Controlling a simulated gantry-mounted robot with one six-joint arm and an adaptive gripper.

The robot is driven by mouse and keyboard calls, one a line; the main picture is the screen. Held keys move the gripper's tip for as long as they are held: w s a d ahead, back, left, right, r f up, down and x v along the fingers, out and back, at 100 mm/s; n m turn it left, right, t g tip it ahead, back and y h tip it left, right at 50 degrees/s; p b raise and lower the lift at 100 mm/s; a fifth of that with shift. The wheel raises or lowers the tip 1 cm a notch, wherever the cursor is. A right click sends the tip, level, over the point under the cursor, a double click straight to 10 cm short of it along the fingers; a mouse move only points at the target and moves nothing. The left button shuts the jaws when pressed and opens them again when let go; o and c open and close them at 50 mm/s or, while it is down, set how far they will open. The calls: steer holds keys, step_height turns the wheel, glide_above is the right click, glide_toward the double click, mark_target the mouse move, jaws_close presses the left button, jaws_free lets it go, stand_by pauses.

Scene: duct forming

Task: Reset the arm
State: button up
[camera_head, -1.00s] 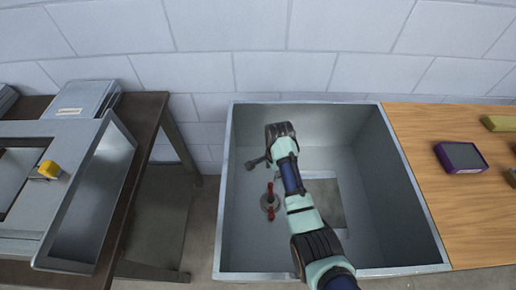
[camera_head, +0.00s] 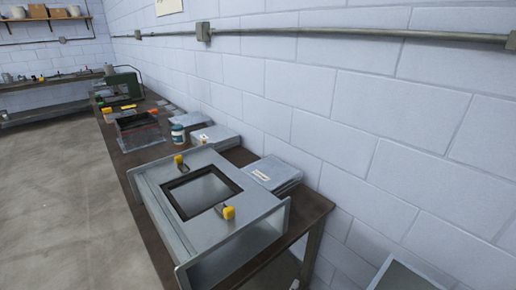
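My arm and gripper do not show clearly in the current head view, so the state of the fingers is hidden. A sheet-metal duct piece (camera_head: 158,192) lies on the dark workbench (camera_head: 122,160). It has a square opening with a dark rim (camera_head: 178,205) in its top. One yellow-handled tool (camera_head: 180,161) sits at the far side of the opening and another yellow-handled tool (camera_head: 228,213) at the near side.
Stacked metal sheets (camera_head: 272,172) lie behind the duct piece by the wall. A jar (camera_head: 178,134), a dark open box (camera_head: 139,130) and a green machine (camera_head: 122,84) stand farther along the bench. A metal bin corner (camera_head: 405,276) shows at lower right. Floor on the left is clear.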

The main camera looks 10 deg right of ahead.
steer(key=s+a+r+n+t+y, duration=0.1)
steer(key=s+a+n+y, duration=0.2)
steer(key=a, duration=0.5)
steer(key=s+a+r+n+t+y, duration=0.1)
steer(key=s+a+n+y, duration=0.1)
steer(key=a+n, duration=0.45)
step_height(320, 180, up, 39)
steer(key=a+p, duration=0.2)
steer(key=p, duration=3.5)
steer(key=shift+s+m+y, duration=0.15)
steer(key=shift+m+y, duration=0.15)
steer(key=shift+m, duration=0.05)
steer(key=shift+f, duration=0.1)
